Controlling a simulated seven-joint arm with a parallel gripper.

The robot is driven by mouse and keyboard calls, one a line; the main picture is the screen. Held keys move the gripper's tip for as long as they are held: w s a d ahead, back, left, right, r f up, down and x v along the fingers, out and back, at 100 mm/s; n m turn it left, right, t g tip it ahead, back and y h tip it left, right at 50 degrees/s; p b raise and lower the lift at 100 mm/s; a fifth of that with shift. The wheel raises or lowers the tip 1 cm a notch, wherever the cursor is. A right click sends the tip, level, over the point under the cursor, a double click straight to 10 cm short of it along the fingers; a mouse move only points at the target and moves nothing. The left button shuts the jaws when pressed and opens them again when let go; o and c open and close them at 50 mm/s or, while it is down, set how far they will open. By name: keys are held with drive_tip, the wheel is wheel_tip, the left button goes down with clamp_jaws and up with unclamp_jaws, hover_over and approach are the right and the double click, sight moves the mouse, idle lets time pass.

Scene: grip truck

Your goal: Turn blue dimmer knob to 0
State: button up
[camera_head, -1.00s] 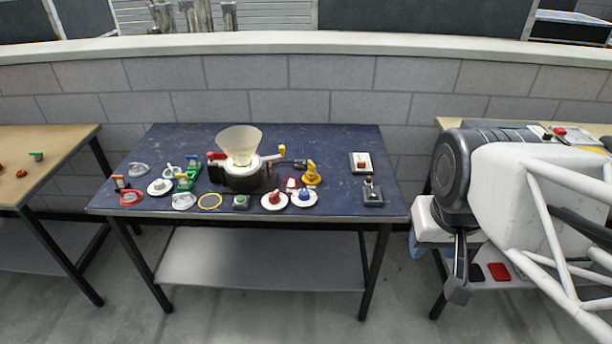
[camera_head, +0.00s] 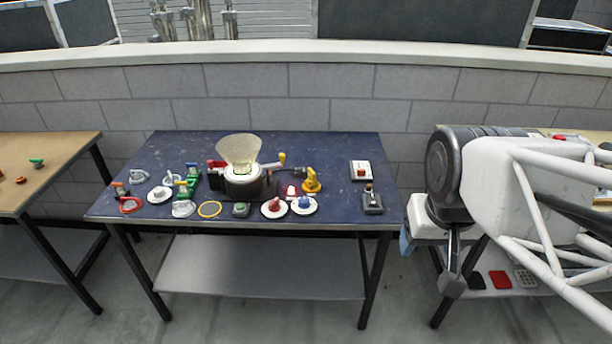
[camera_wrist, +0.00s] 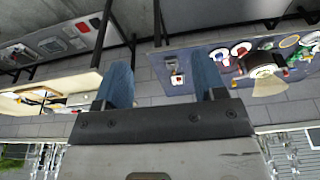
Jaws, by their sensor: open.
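The blue dimmer knob (camera_head: 305,202) sits on a round white dial near the front edge of the dark blue table (camera_head: 335,217), right of a similar red knob (camera_head: 275,204). Its pointer setting is too small to read. In the wrist view, which looks upside down, the dial with the blue knob (camera_wrist: 219,57) lies beyond the right finger. My gripper (camera_wrist: 163,68) is open, with two blue fingers apart and nothing between them. In the head view my arm is right of the table, well away from the knob.
A lamp-like device with a translucent cone (camera_head: 238,150) stands mid-table. A yellow knob (camera_head: 312,180), a red-button box (camera_head: 360,170) and a toggle switch box (camera_head: 372,202) are near the blue knob. Other tables stand on both sides, and a brick wall (camera_head: 330,80) runs behind.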

drive_tip(key=w+a, duration=0.3)
drive_tip(key=w, duration=1)
drive_tip(key=m+g, duration=0.2)
drive_tip(key=g, duration=0.1)
hover_over(304, 200)
drive_tip(key=f, duration=2.1)
drive_tip(key=shift+s+d+f, duration=0.15)
drive_tip(key=shift+d+f, duration=0.05)
drive_tip(key=shift+f, duration=0.05)
drive_tip(key=shift+w+a+f, duration=0.2)
drive_tip(key=shift+a+f, duration=0.05)
drive_tip(key=shift+f, duration=0.05)
drive_tip(key=shift+f, duration=3.9)
